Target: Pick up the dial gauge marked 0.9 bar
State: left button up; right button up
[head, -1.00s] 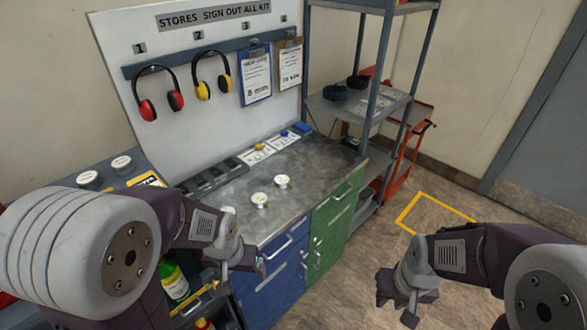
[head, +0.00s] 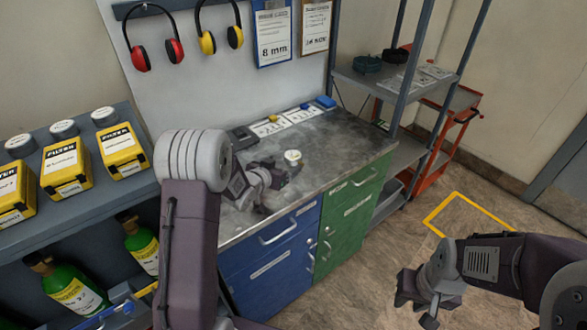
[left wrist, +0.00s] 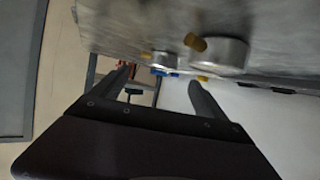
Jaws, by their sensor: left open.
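One white round dial gauge (head: 293,157) stands on the metal worktop (head: 345,140) in the head view, just beyond my left gripper (head: 280,188). The left gripper is low over the worktop, open and empty. My left wrist view shows the worktop at the top, with a nearer gauge (left wrist: 222,54) and a smaller, farther gauge (left wrist: 163,61) ahead of the spread fingers (left wrist: 160,88). No dial marking is readable, so I cannot tell which gauge reads 0.9 bar. My left arm hides part of the worktop. My right gripper (head: 418,298) hangs over the floor, away from the gauges; its jaws are unclear.
White cards (head: 283,121) and a blue item (head: 325,102) lie at the worktop's back. Yellow filter boxes (head: 66,168) and green bottles (head: 72,290) stand on the shelf unit at left. Ear defenders (head: 155,50) hang above. A grey rack (head: 412,95) stands at right.

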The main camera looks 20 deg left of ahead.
aim_at(292, 155)
pick_arm(q)
jog(key=shift+w, duration=0.3)
jog(key=x, duration=0.2)
jog(key=shift+w+d+f+p, duration=0.1)
jog(key=shift+w+d+p, duration=0.15)
jog(key=shift+w+p, duration=0.1)
jog(key=shift+w+a+f, duration=0.1)
jog(key=shift+w+f, duration=0.1)
jog(key=shift+w, duration=0.55)
jog(key=x, duration=0.4)
jog(key=shift+w+a+p, duration=0.25)
jog(key=shift+w+p, duration=0.05)
jog(key=shift+p, duration=0.1)
jog(key=shift+s+r, duration=0.1)
jog(key=shift+s, duration=0.05)
jog(key=c, duration=1.7)
